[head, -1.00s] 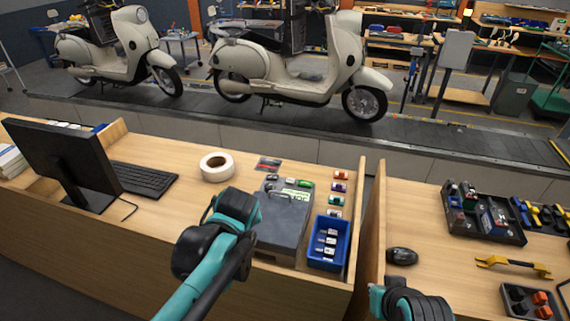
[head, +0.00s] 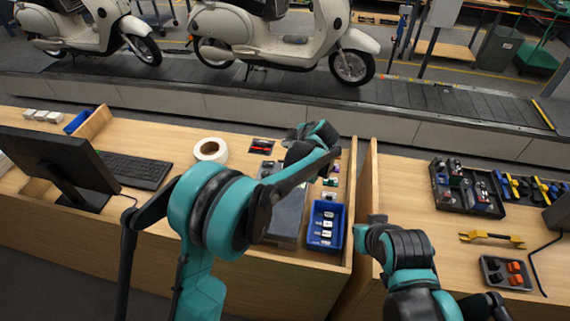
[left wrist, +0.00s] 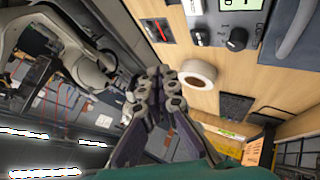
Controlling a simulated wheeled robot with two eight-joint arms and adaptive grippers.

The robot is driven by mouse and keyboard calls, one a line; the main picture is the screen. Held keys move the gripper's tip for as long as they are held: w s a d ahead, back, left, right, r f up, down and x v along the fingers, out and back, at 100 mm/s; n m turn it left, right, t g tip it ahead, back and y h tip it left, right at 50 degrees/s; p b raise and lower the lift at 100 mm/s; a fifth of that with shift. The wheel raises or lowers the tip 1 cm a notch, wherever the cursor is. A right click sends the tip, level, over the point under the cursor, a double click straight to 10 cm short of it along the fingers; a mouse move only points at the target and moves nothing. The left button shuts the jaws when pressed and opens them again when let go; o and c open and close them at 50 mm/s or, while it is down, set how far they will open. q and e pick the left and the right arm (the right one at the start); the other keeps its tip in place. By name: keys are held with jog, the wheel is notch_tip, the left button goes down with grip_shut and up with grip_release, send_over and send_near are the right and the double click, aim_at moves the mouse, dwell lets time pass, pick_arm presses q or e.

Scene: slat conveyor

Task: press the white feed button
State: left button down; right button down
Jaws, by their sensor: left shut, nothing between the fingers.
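The grey control box (head: 287,222) stands on the left desk, partly hidden by my left arm in the head view. In the left wrist view its panel (left wrist: 219,27) shows at the top edge, with a green display, dark knobs and a pale, white-looking part (left wrist: 192,7). I cannot tell if that part is the feed button. My left gripper (left wrist: 158,82) is shut and empty, apart from the box in that picture. In the head view my left wrist is above the box's back edge. My right arm shows at the lower right, its fingers not visible.
A blue bin (head: 326,226) stands right of the box. A white tape roll (head: 210,151) and a red-and-black item (head: 261,146) lie behind and left of it. A monitor (head: 60,163) and keyboard (head: 135,170) are further left. Scooters stand on the conveyor (head: 270,95) behind.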

pick_arm(q)
jog(key=shift+f, duration=0.1)
jog(key=shift+f+b, duration=2.85)
jog(key=shift+f, duration=1.45)
jog(key=shift+f+b, duration=0.4)
jog(key=shift+b, duration=0.05)
jog(key=shift+f+b, duration=0.4)
jog(key=shift+f, duration=0.05)
jog(key=shift+r, duration=0.1)
jog(key=shift+r+p, duration=0.45)
jog(key=shift+r, duration=0.35)
